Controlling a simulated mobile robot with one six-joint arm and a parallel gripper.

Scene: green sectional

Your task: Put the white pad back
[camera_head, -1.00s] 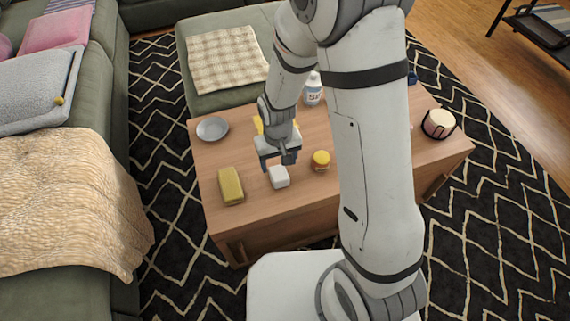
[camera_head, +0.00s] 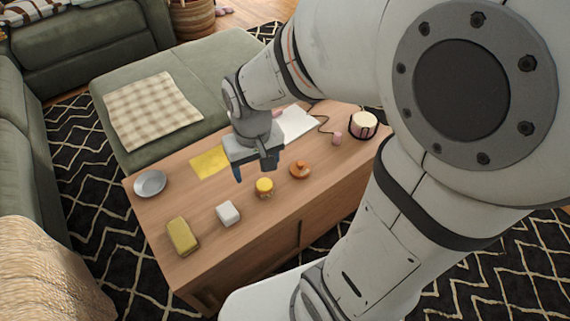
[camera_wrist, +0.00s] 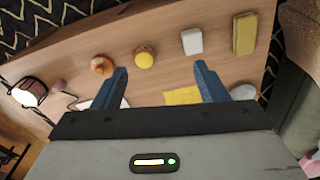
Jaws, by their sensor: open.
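A flat white pad (camera_head: 297,122) lies on the far part of the wooden table (camera_head: 262,226), partly hidden behind my arm. A dark cable runs beside it. In the wrist view a white edge of it (camera_wrist: 98,103) shows behind a finger. A small white block (camera_head: 228,213) stands near the table's front edge; it also shows in the wrist view (camera_wrist: 192,41). I cannot tell for sure which of the two the task means. My gripper (camera_head: 254,170) is open and empty above the table, apart from both, with blue fingers (camera_wrist: 160,85).
A green ottoman (camera_head: 205,62) adjoins the table's back. The left front tabletop has free room.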

